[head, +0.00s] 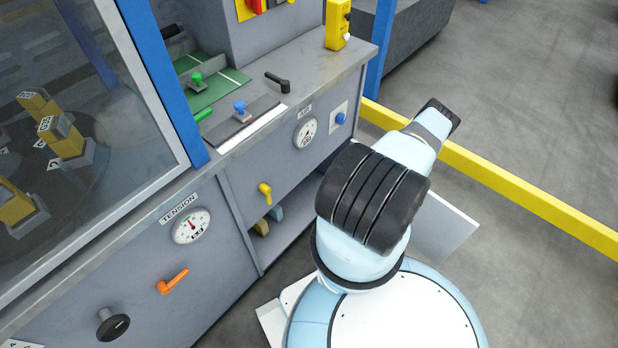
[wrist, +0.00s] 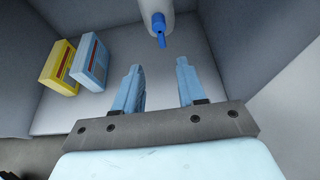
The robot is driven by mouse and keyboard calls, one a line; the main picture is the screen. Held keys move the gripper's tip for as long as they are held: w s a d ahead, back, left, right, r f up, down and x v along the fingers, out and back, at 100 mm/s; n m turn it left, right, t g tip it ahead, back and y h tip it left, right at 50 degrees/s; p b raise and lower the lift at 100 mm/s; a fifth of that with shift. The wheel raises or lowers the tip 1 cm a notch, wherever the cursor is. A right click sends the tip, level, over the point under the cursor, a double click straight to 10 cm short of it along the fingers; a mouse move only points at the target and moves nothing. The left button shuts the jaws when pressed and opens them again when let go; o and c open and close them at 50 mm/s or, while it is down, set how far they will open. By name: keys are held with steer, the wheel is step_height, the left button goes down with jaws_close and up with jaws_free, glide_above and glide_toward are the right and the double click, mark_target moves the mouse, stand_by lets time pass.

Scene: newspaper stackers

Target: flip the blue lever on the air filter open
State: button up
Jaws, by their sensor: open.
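The air filter (wrist: 154,8) is a pale cylinder at the top edge of the wrist view, with only its end showing. The blue lever (wrist: 160,29) sits on that end and points toward my gripper. My gripper (wrist: 159,66) is open and empty, its two light-blue fingers spread. The lever is just beyond the fingertips in the picture, close to midway between them, and apart from both. The head view shows neither the filter and its lever nor my fingers; my arm reaches beside the machine there.
A yellow box (wrist: 58,67) and a light-blue box (wrist: 91,62) stand left of my fingers on the compartment floor. Grey walls close in on both sides. In the head view, a yellow handle (head: 265,192) and an air gauge (head: 306,132) are on the cabinet front.

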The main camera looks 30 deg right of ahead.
steer(key=x, duration=1.2)
steer(key=shift+w+f, duration=0.15)
steer(key=shift+c, duration=0.4)
